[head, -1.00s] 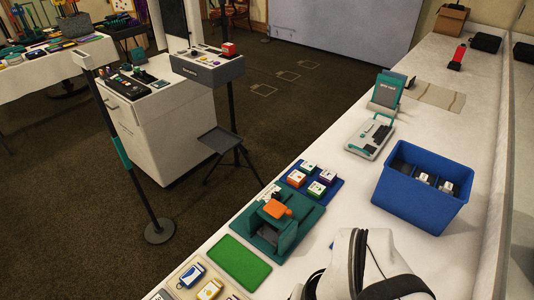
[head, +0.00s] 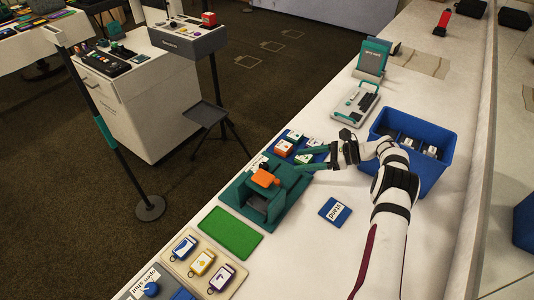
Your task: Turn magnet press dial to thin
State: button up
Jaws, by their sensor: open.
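A teal press (head: 240,193) with an orange handle (head: 265,178) stands on the white counter, left of the middle in the head view. I take it to be the magnet press. A small white label (head: 258,163) is at its back corner, too small to read. I cannot make out a dial on it or its setting. My gripper (head: 303,158) has teal fingers and is open just right of the press, its fingers spread. I cannot tell whether they touch it. The fingers partly cover the blue tray behind the press.
The blue tray (head: 284,136) holds several small blocks. A blue bin (head: 439,166) is behind my arm. A labelled blue card (head: 335,210), green mat (head: 228,233), tag tray (head: 181,271) and blue knob (head: 151,289) lie nearby.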

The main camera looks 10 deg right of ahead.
aim_at(267, 166)
jog(key=shift+w+d+f, duration=0.1)
jog(key=shift+d+f, duration=0.05)
jog(key=shift+f, duration=0.35)
jog(key=x, duration=1.1)
jog(key=shift+w+a, duration=0.2)
jog(key=shift+a, duration=0.2)
grip_shut()
